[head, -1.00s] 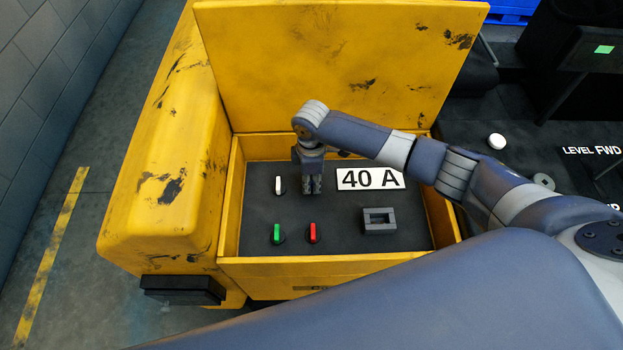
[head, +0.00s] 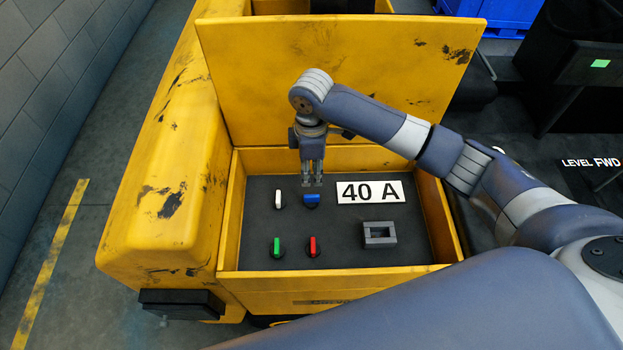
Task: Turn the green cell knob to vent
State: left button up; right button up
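The green knob (head: 276,246) sits at the front left of the dark panel (head: 345,226) inside the yellow box, its handle pointing along the panel's depth. A red knob (head: 313,246) is to its right, a white knob (head: 279,199) behind it, and a blue knob (head: 312,199) behind the red one. The blue handle lies sideways; the other three handles look upright in the picture. My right gripper (head: 312,183) points down just behind and above the blue knob, apart from the green one. Its fingers look slightly parted with nothing visible between them. My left gripper is not in view.
The raised yellow lid (head: 340,75) stands behind the panel, close to my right arm. A "40 A" label (head: 370,191) and a grey rectangular block (head: 379,235) are on the panel's right. Yellow walls (head: 340,283) surround the panel. Open floor lies left.

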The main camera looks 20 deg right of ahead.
aim_at(278, 251)
jog(key=k, duration=1.5)
